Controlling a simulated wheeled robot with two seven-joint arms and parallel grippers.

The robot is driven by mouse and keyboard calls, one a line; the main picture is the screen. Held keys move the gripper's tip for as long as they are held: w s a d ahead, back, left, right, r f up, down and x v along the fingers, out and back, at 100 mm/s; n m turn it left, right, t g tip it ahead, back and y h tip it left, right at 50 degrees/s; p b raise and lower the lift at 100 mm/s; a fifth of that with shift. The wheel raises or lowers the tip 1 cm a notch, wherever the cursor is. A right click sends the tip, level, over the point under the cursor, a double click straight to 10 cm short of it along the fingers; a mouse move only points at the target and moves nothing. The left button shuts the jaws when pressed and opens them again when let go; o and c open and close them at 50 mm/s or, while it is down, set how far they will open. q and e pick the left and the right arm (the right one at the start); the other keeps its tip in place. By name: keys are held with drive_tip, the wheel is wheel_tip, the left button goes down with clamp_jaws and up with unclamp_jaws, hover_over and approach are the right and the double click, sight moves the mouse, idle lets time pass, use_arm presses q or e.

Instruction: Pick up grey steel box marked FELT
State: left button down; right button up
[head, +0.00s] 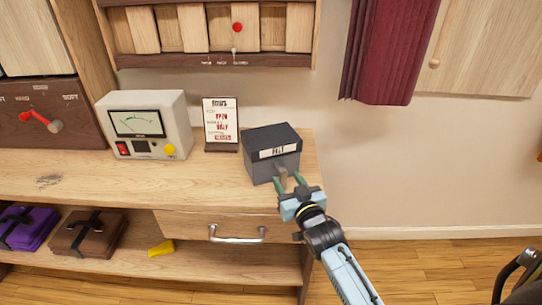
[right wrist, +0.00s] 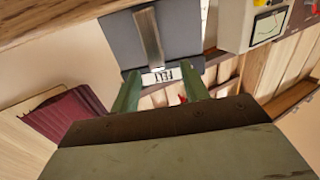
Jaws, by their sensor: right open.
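The grey steel box marked FELT (head: 270,160) stands upright at the right end of the wooden bench. It has a dark lid, a white label and a handle on its front. My right gripper (head: 291,183) is open at the front of the box, with its fingers on either side of the handle in the head view. In the right wrist view the box (right wrist: 185,35) appears upside down beyond the open fingers of the gripper (right wrist: 162,95), with the handle (right wrist: 148,36) above the label. I cannot tell whether the fingers touch it. My left gripper is out of view.
A cream meter (head: 165,135) and a small sign (head: 221,122) stand left of the box. A drawer with a metal handle (head: 237,238) is below. Purple and brown cases (head: 85,235) lie on the lower shelf. The floor to the right is mostly clear.

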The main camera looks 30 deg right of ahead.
sight(285, 172)
drive_tip(key=shift+w+d, duration=0.15)
drive_tip(key=shift+w, duration=0.4)
drive_tip(key=w, duration=0.2)
drive_tip(key=w+d+b, duration=0.1)
drive_tip(key=w, duration=0.1)
drive_tip(key=shift+w, duration=0.2)
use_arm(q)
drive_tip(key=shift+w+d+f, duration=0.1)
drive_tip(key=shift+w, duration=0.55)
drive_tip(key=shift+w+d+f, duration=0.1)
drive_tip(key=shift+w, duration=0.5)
use_arm(e)
clamp_jaws()
drive_tip(key=shift+r, duration=0.15)
